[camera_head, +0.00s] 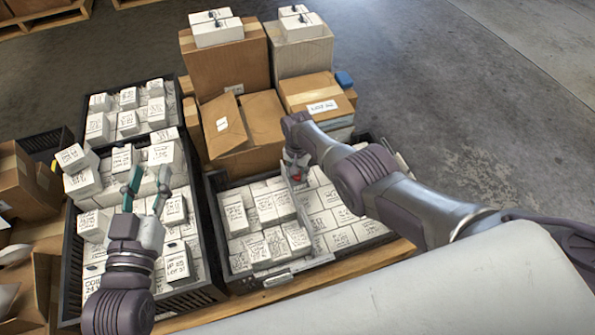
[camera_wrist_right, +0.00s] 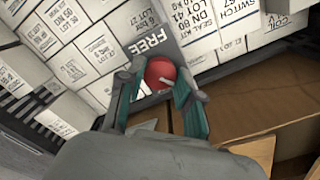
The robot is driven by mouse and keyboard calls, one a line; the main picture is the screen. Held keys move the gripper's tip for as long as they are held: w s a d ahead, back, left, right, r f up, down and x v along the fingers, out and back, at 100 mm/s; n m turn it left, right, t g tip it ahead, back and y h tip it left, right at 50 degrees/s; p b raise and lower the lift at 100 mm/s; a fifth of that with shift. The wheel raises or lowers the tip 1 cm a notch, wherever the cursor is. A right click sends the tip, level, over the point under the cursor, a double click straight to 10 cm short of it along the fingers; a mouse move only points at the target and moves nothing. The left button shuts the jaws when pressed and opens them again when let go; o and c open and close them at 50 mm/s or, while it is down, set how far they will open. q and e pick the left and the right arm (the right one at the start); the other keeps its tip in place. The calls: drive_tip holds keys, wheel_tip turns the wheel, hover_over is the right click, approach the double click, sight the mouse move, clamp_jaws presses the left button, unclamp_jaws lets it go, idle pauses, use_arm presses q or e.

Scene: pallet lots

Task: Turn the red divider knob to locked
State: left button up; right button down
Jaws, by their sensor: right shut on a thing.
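The red knob (camera_wrist_right: 160,73) sits on a dark plate with the word FREE (camera_wrist_right: 153,38) readable; more lettering beside the knob is partly hidden. A pale mark crosses the knob's lower side. My right gripper (camera_wrist_right: 158,88) has its fingers on both sides of the knob and is shut on it. In the head view a little of the red knob (camera_head: 295,179) shows under my right gripper (camera_head: 294,168), at the divider (camera_head: 301,215) in the right crate (camera_head: 216,205). My left gripper (camera_head: 148,188) is open and empty over the left crate (camera_head: 72,262).
White labelled boxes (camera_head: 262,205) fill both sides of the divider. More white boxes fill the left crate close around my left gripper. Brown cartons (camera_head: 228,65) are stacked behind the right crate. Bare floor (camera_head: 450,120) lies to the right.

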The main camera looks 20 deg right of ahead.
drive_tip(key=c, duration=0.8)
unclamp_jaws()
drive_tip(key=shift+o, duration=0.2)
drive_tip(key=shift+r, duration=0.1)
drive_tip(key=shift+w+r, duration=0.1)
drive_tip(key=shift+r, duration=0.45)
wheel_tip(320, 180, up, 11)
drive_tip(key=shift+f, duration=0.1)
